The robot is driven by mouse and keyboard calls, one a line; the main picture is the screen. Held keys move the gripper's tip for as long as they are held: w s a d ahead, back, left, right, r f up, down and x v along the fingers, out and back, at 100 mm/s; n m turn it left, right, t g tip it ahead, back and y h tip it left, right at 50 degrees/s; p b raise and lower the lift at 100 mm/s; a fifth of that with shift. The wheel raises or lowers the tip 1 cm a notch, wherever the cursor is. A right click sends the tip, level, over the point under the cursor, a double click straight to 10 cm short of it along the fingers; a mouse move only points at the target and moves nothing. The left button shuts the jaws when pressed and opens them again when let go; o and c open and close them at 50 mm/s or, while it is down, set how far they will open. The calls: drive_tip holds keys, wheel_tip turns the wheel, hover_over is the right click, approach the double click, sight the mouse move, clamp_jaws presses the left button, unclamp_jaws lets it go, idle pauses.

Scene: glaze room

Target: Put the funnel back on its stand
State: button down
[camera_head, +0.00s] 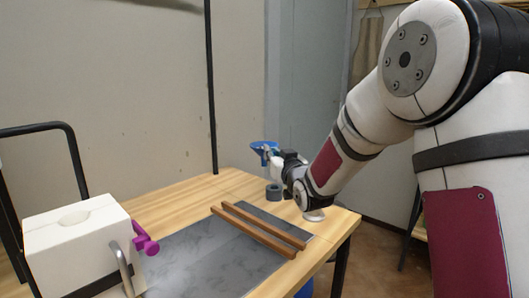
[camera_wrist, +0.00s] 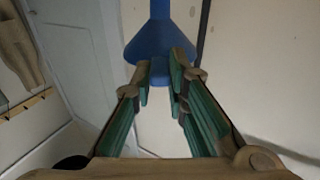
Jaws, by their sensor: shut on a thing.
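The blue funnel (camera_head: 264,146) is above the far end of the wooden table, with its wide mouth up in the head view. In the wrist view the funnel (camera_wrist: 160,38) shows as a blue cone with a narrow spout, and that picture looks upside down. My gripper (camera_head: 270,158) is shut on the funnel; the green-padded fingers (camera_wrist: 164,75) close on a blue part at its wide rim. A short dark grey cylinder (camera_head: 273,192) stands on the table below the gripper. I cannot tell whether it is the funnel's stand.
A white block (camera_head: 70,240) with a round hollow on top and purple knobs (camera_head: 145,240) stands at the left front. Two wooden bars (camera_head: 260,229) lie across a grey sheet (camera_head: 200,262). A white disc (camera_head: 314,215) lies near the table's right edge. A dark post (camera_head: 210,90) rises behind the table.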

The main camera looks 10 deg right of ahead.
drive_tip(key=d+f+b, duration=0.3)
drive_tip(key=f+b, duration=0.1)
drive_tip(key=f, duration=0.3)
drive_tip(key=shift+d, duration=0.2)
idle(0.4)
drive_tip(key=shift+f+b, duration=1.2)
drive_tip(key=shift+b, duration=0.6)
idle(1.4)
